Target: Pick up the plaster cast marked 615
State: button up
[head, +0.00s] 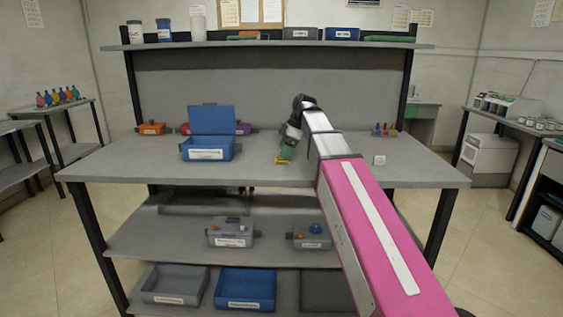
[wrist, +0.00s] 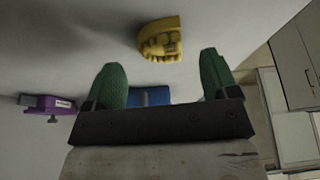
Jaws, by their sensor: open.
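A yellow piece shaped like a dental cast (wrist: 160,40) lies on the grey worktop, ahead of my fingers in the wrist view. In the head view a small yellow patch of it (head: 280,162) shows just below my gripper (head: 286,153). No number can be read on it. My gripper, with green fingers (wrist: 163,80), is open, and nothing shows between the fingertips. The yellow cast is apart from them in the wrist view. A small white block (head: 379,160) with a faint mark sits on the worktop to the right; its mark is unreadable.
An open blue box (head: 207,150) with a raised lid stands left on the worktop (head: 255,176). Orange (head: 151,129) and purple (wrist: 50,104) containers sit behind or beside it. Small coloured items (head: 384,129) stand at the back right. A loaded shelf (head: 265,45) runs above.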

aim_at(282, 159)
jog(key=shift+x, duration=1.5)
jog(key=c, duration=1)
jog(key=shift+r, duration=0.1)
jog(key=shift+r, duration=0.1)
